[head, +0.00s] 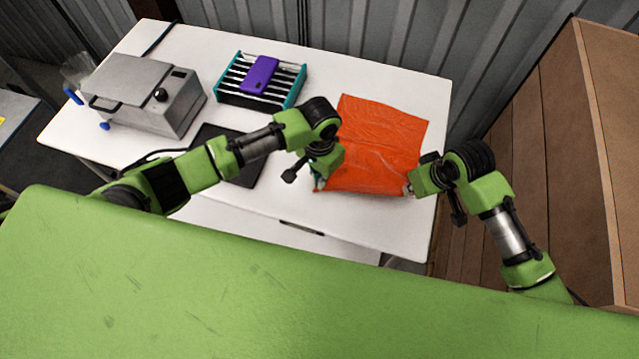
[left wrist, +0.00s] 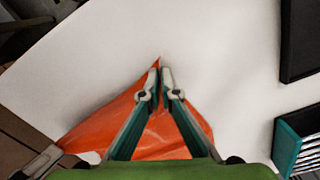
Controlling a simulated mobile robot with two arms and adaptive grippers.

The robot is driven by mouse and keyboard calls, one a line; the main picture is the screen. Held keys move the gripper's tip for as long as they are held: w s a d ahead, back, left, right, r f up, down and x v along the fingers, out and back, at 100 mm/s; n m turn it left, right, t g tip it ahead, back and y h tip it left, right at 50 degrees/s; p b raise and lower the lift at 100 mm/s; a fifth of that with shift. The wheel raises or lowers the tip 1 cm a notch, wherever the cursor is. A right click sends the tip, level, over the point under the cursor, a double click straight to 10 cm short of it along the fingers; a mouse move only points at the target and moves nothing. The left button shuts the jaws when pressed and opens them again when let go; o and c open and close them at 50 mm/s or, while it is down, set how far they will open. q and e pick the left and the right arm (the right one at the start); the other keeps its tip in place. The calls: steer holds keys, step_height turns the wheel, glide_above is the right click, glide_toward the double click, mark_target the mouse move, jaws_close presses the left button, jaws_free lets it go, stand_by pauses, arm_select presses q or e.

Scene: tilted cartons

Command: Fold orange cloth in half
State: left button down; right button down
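The orange cloth (head: 378,135) lies spread and wrinkled on the right part of the white table. My left gripper (head: 318,187) is at its near left corner. In the left wrist view, the left fingertips (left wrist: 160,75) are close together with the pointed corner of the cloth (left wrist: 95,132) between them. My right gripper (head: 408,190) is at the near right corner, its fingertips against the cloth's edge. Its fingertips also show at the lower left of the wrist view (left wrist: 45,160), but too small to tell whether they are closed on the cloth.
The white table (head: 330,75) also holds a grey machine (head: 150,92), a teal rack (head: 228,92) with a purple object (head: 260,74) on it, and a dark flat pad (head: 245,172), all left of the cloth. A large brown carton (head: 560,130) stands to the right.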

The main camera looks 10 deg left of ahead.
arm_select(q)
steer(key=shift+r, duration=2.5)
steer(key=shift+r, duration=0.1)
arm_select(e)
steer(key=shift+r, duration=0.1)
